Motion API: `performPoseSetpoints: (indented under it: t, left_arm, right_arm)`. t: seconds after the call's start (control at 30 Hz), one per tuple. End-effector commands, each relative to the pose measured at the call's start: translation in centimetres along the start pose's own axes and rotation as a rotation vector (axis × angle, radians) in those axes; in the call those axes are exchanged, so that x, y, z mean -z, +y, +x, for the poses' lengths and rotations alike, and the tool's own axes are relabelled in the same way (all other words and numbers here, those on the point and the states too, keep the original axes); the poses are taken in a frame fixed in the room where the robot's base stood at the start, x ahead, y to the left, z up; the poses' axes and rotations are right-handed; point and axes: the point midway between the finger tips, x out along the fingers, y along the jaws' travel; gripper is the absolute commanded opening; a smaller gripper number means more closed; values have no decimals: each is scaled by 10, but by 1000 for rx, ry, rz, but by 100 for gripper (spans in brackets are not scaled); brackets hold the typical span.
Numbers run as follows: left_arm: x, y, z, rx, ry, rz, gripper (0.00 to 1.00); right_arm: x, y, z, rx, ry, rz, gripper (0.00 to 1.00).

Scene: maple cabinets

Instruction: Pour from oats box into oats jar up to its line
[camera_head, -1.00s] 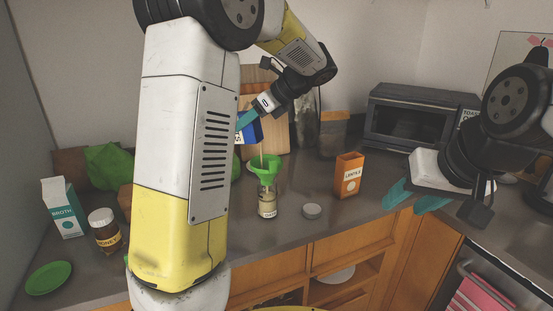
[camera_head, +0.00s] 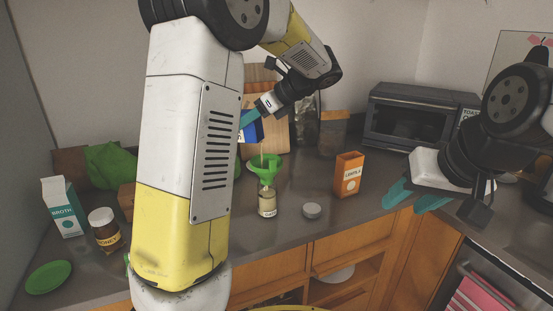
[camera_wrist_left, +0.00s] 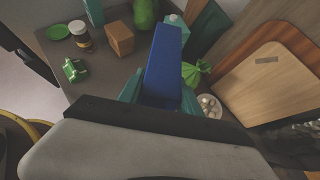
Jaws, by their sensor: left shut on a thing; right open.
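The blue oats box (camera_head: 251,133) is held tilted above the counter, mostly hidden behind my left arm in the head view. It shows as a long blue box in the left wrist view (camera_wrist_left: 164,66). My left gripper (camera_head: 249,119) is shut on it. A thin stream falls from the box into a green funnel (camera_head: 265,168). The funnel sits in the mouth of the oats jar (camera_head: 267,203), a clear jar with pale contents and a label. I cannot make out its line. My right gripper (camera_head: 408,196) is open and empty, at the counter's front edge on the right.
A grey lid (camera_head: 312,210) lies right of the jar. An orange lentils box (camera_head: 349,174) and a toaster oven (camera_head: 421,115) stand further right. A broth carton (camera_head: 63,207), honey jar (camera_head: 104,230) and green plate (camera_head: 49,277) are at left.

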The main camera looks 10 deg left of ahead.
Motion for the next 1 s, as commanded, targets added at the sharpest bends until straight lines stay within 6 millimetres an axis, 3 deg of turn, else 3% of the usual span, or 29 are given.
performPoseSetpoints:
  t: [0.8,0.93,1.0]
  left_arm:
    - [0,0,-2,0,-24,-1,5]
    - [-16,2,31,-5,200,-19,5]
    - [-9,0,30,0,255,-5,5]
  right_arm:
    - [0,0,0,0,0,0,45]
    - [0,0,0,0,0,0,45]
    - [0,0,0,0,0,0,45]
